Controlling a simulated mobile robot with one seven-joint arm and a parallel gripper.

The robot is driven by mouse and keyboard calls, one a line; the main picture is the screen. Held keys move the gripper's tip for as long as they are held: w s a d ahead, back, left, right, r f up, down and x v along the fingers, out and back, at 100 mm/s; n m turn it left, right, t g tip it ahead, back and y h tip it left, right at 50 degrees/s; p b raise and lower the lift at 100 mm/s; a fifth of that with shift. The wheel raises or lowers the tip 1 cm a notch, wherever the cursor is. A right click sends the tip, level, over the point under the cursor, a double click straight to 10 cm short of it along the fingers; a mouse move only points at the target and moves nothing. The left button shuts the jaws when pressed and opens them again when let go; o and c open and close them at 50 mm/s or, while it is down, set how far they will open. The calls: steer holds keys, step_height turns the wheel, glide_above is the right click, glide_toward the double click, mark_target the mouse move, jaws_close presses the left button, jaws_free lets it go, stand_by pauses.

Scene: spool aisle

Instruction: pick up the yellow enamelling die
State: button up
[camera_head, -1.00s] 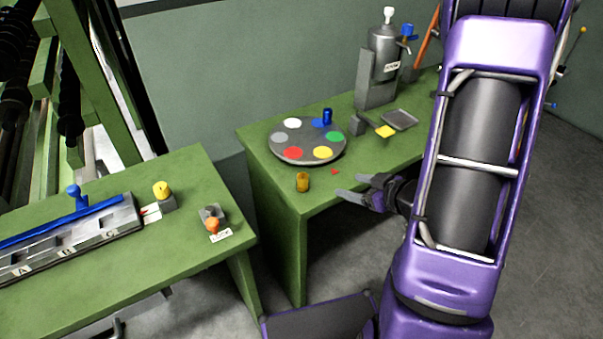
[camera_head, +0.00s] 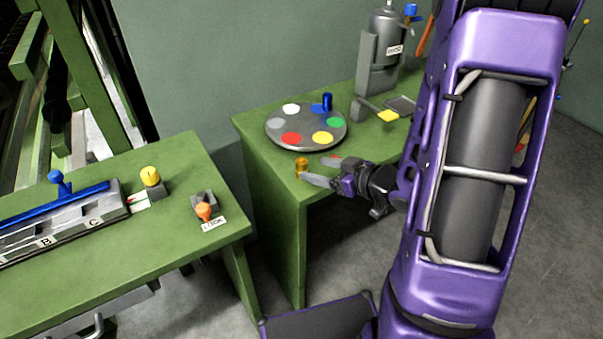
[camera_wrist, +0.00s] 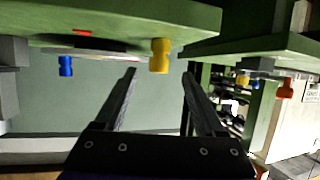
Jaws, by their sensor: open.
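The yellow enamelling die (camera_head: 301,167) is a small golden-yellow cylinder standing upright near the front left edge of the right green table (camera_head: 262,153). In the wrist view, which appears upside down, the die (camera_wrist: 160,56) shows between the lines of the two fingers and beyond their tips. My gripper (camera_head: 319,170) is open and empty, just right of the die, with its fingers pointing left towards it. The wrist view shows the open fingers (camera_wrist: 158,75) on either side of a clear gap. Whether a finger touches the die I cannot tell.
A round palette (camera_head: 306,142) with several coloured spots lies behind the die, with a blue cylinder (camera_head: 327,102) at its back. A grey dispenser (camera_head: 380,60) stands behind. The left green table (camera_head: 120,255) holds a yellow knob (camera_head: 150,176) and an orange knob (camera_head: 204,211).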

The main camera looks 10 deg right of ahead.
mark_target(294, 170)
steer(key=b+x, duration=0.1)
steer(key=x, duration=0.8)
steer(key=shift+w+a, duration=0.15)
steer(key=shift+w, duration=0.2)
jaws_close()
